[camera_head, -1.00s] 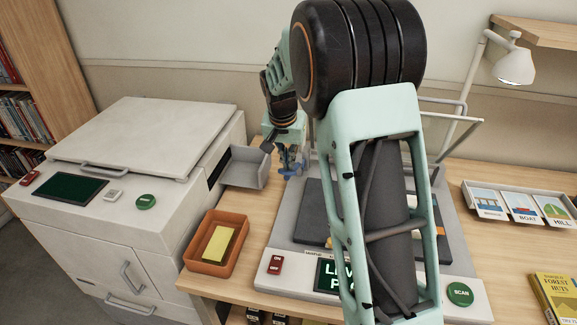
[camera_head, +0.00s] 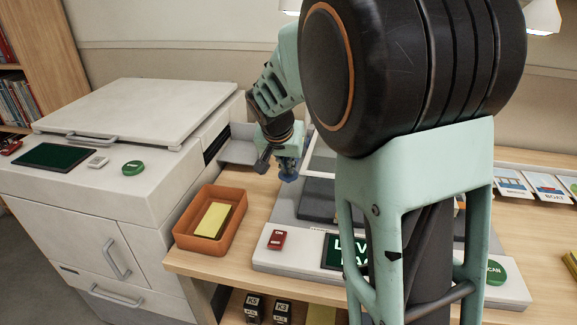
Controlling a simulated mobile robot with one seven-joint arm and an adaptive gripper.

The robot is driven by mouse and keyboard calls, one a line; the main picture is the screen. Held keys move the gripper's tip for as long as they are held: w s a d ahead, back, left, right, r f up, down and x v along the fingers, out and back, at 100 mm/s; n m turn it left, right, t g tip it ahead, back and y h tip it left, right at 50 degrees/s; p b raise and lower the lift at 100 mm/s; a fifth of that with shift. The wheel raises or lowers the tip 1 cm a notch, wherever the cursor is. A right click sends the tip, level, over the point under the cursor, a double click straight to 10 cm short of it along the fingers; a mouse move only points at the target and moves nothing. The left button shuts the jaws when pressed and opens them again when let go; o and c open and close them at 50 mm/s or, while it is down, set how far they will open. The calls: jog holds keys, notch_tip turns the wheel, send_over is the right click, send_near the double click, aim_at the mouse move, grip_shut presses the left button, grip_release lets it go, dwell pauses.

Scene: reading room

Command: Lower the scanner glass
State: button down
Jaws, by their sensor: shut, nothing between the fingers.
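The scanner (camera_head: 268,258) sits on the wooden desk, with a grey base, a dark bed (camera_head: 318,200), a red switch, a partly covered dark display and a green SCAN button (camera_head: 495,272). A pale-framed panel, seemingly the scanner glass (camera_head: 322,155), stands raised and tilted at the back of the bed; only its left part shows. My arm hides the rest of it and much of the bed. My gripper (camera_head: 288,174) is shut and empty, pointing down near the back left of the scanner, left of the panel. I cannot tell whether they touch.
An orange tray (camera_head: 183,239) with a yellow block (camera_head: 213,219) stands on the desk left of the scanner. A large white copier (camera_head: 75,195) stands at the left, its output tray (camera_head: 240,150) close to my gripper. Picture cards (camera_head: 545,186) stand at the right.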

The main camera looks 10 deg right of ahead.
jog(key=shift+s+f+b, duration=0.2)
jog(key=shift+f+b, duration=0.55)
jog(key=shift+f, duration=0.2)
jog(key=shift+r, duration=0.1)
